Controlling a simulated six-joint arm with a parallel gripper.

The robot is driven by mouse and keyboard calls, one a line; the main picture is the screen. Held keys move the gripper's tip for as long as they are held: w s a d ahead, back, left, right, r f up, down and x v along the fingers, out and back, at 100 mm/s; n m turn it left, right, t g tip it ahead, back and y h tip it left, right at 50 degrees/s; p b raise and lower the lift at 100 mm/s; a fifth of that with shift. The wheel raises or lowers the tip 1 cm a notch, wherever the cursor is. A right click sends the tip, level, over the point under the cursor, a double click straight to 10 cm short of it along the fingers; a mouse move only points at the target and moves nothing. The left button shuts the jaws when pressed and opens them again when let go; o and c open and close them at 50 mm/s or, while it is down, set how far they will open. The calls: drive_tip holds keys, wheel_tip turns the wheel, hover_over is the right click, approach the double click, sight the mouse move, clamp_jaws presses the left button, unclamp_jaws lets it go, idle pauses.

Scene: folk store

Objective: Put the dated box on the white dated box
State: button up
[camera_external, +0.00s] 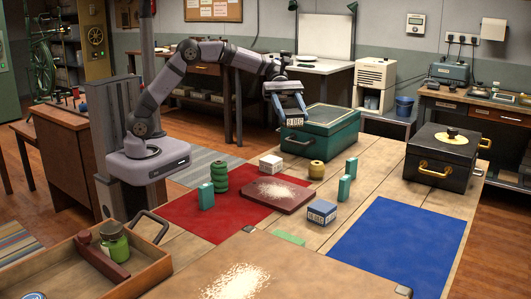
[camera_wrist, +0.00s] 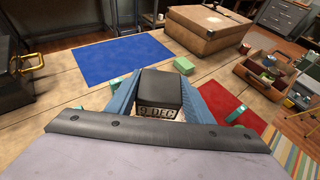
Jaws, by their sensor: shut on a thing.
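My gripper (camera_external: 291,115) is raised above the far part of the table, in front of the green case. It is shut on a dark box with a 9 DEC label (camera_wrist: 159,92), held between the two blue fingers in the wrist view. The label also shows under the gripper in the external view. A small white box (camera_external: 271,163) sits on the table behind the dark red board, below my gripper and apart from it; any date on it is too small to read. A blue-topped box (camera_external: 321,211) with a date label on its pale side stands right of the board.
A dark red board (camera_external: 278,195) with pale powder lies mid-table. Green stacked discs (camera_external: 219,176), teal blocks (camera_external: 344,190) and a yellow spool (camera_external: 316,169) stand around it. The green case (camera_external: 320,130) and black case (camera_external: 441,160) stand behind. The blue mat (camera_external: 398,245) is clear.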

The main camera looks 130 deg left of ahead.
drive_tip(key=s+a+n+t+y, duration=0.2)
drive_tip(key=s+a+n+y, duration=0.1)
drive_tip(key=s+a, duration=0.5)
hover_over(271, 159)
drive_tip(key=shift+f, duration=2.55)
drive_tip(key=shift+n+y, duration=0.3)
drive_tip(key=shift+y, duration=0.1)
drive_tip(key=shift+s+a+f, duration=0.1)
drive_tip(key=shift+a+f, duration=0.05)
drive_tip(key=shift+f, duration=4.85)
drive_tip(key=shift+f, duration=0.15)
drive_tip(key=o, duration=1.1)
